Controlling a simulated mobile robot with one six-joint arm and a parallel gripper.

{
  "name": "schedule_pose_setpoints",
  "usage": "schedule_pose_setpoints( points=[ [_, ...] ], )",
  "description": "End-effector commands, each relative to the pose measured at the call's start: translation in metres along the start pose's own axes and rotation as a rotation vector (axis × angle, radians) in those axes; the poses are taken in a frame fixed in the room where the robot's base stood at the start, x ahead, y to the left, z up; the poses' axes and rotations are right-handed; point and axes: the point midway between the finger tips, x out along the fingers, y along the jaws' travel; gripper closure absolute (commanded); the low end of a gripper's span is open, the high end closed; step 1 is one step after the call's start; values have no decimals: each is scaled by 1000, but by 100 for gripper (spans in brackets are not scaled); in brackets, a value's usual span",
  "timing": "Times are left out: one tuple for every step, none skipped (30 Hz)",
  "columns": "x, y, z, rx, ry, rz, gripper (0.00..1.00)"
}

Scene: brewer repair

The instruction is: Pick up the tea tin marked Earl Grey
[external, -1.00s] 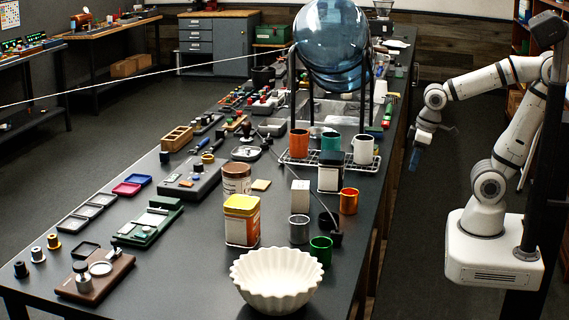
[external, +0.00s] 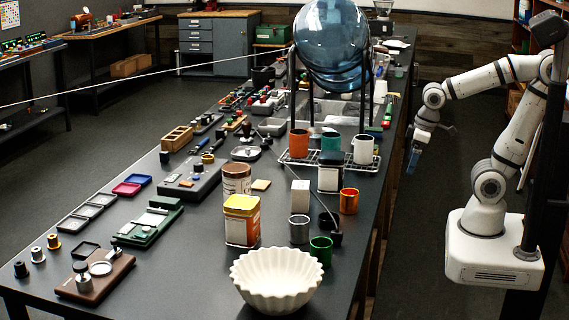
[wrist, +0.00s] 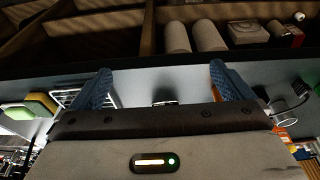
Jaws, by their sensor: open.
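No label reading Earl Grey is legible in any view. A tin with a yellow lid and an orange and white body (external: 242,222) stands upright on the dark bench behind the white bowl. A brown-lidded canister (external: 236,180) stands just behind it. A dark tin with a pale label (external: 330,179) and a whitish box-shaped tin (external: 300,198) stand to the right. My gripper (external: 412,160) hangs beyond the bench's right edge, apart from all of these. In the wrist view its blue fingers (wrist: 163,78) are spread apart, with nothing held between them.
A fluted white bowl (external: 277,278) stands at the near end. Orange (external: 348,201), green (external: 320,250) and grey (external: 299,229) cups crowd the tins. A wire rack of cups (external: 300,161) and a big blue glass globe (external: 331,45) stand farther back. The wrist view shows shelves with white rolls (wrist: 208,36).

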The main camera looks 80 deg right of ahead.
Motion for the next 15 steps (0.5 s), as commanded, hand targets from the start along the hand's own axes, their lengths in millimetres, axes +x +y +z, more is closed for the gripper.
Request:
schedule_pose_setpoints(
  points=[
    [-4, 0, -11, -3, 3, -2, 0],
    [-5, 0, -19, -6, 7, -4, 0],
    [-6, -1, -32, -9, 14, -7, 0],
    [-7, -1, -44, -13, 21, -9, 0],
    [-8, -1, -57, -18, 28, -11, 0],
    [-8, -2, -75, -25, 39, -14, 0],
    [-7, -2, -89, -29, 49, -16, 0],
    [-6, -2, -103, -34, 57, -18, 0],
    [-4, -2, -121, -41, 70, -21, 0],
    [-2, -2, -135, -45, 79, -22, 0],
    [1, -3, -148, -49, 89, -24, 0],
    [4, -3, -163, -55, 100, -26, 0],
    [8, -3, -174, -58, 108, -26, 0],
    [10, -2, -184, -61, 116, -27, 0],
    [14, -2, -195, -65, 125, -27, 0]
  ],
)
